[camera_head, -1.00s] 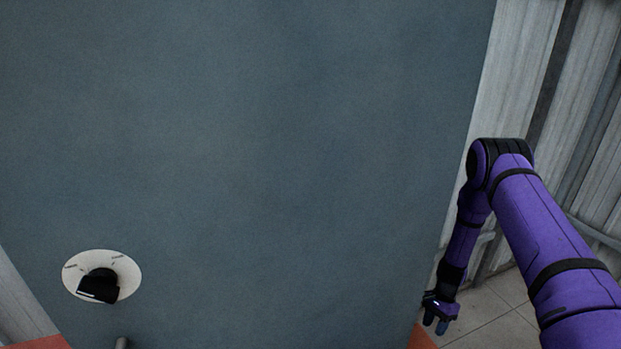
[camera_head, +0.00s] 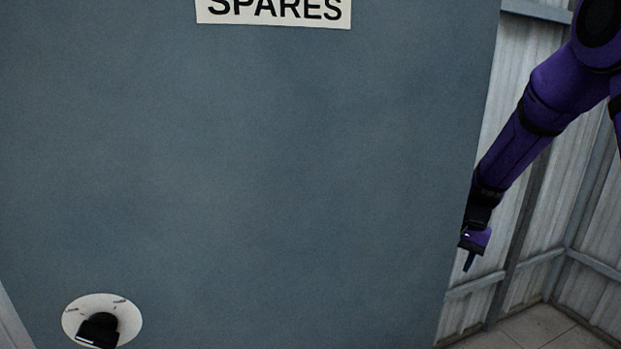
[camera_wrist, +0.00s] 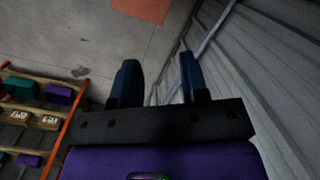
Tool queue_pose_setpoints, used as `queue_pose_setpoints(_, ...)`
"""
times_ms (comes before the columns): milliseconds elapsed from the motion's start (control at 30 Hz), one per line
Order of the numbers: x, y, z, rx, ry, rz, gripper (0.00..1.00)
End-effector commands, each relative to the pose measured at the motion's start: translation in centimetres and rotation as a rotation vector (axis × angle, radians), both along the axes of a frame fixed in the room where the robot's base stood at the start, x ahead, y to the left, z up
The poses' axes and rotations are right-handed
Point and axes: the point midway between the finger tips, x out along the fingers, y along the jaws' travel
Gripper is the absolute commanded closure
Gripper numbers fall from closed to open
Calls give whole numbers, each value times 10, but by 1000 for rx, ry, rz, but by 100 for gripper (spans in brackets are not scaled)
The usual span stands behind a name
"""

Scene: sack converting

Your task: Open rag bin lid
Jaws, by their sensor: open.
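No rag bin or lid can be made out in either view. My gripper (camera_head: 470,262) hangs at the right of the head view, by the right edge of the blue-grey panel. In the wrist view my gripper (camera_wrist: 158,82) shows two dark blue fingers spread apart with nothing between them. It is open and empty, above a grey floor.
Corrugated wall (camera_head: 590,210) stands at right. A rack (camera_wrist: 35,118) with boxes is at left in the wrist view.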

Motion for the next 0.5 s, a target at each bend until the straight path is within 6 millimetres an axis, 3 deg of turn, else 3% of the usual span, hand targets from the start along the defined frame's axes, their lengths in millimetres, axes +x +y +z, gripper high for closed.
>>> queue_pose_setpoints(33,-7,3,19,-4,-25,24,60)
queue_pose_setpoints(200,-33,13,71,-20,-93,104,60)
queue_pose_setpoints(500,-93,27,147,-60,-211,241,60)
